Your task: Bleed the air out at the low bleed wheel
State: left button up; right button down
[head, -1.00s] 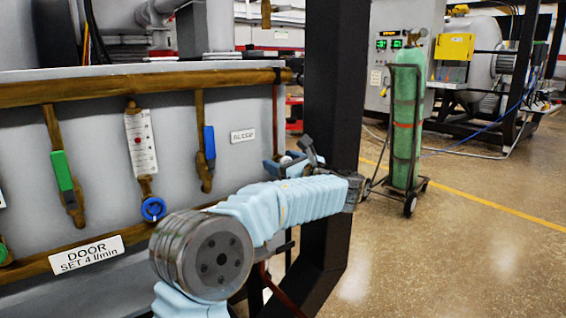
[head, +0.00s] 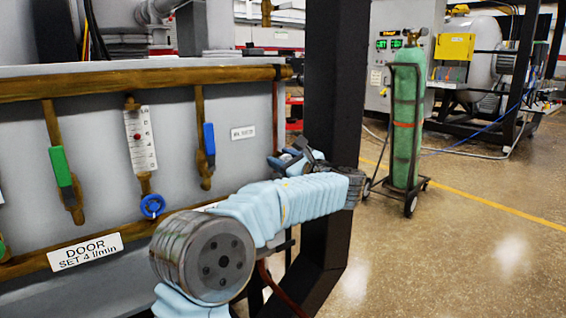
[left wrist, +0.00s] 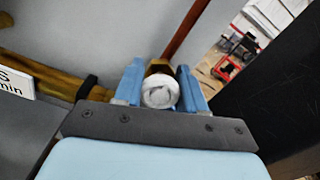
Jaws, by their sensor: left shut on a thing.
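A pale round wheel (left wrist: 160,92) with a brass-coloured stem behind it shows in the left wrist view, between my two blue fingers. I take it for the low bleed wheel; no label on it can be read. My left gripper (left wrist: 158,88) is shut on it, a finger on each side. In the head view my left gripper (head: 283,161) is small and partly covered by its own wrist, at the right end of the grey panel, and the wheel is hidden there. My right gripper is not in view.
The grey panel (head: 105,155) carries brass pipes, green and blue levers, a flow gauge (head: 140,138) and a blue knob (head: 152,205). A black post (head: 335,90) stands close to my left wrist. A green cylinder on a cart (head: 405,120) stands behind, with open floor at right.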

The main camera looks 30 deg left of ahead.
pick_arm(q)
jog(key=n+b, duration=0.2)
jog(key=n, duration=0.1)
jog(key=shift+f+n, duration=0.15)
jog(key=shift+n, duration=0.15)
jog(key=shift+f+n+b, duration=0.1)
jog(key=shift+n+b, duration=4.65)
jog(key=shift+n, duration=2.35)
jog(key=o, duration=1.1)
jog(key=shift+s, duration=0.1)
jog(key=shift+c, duration=0.2)
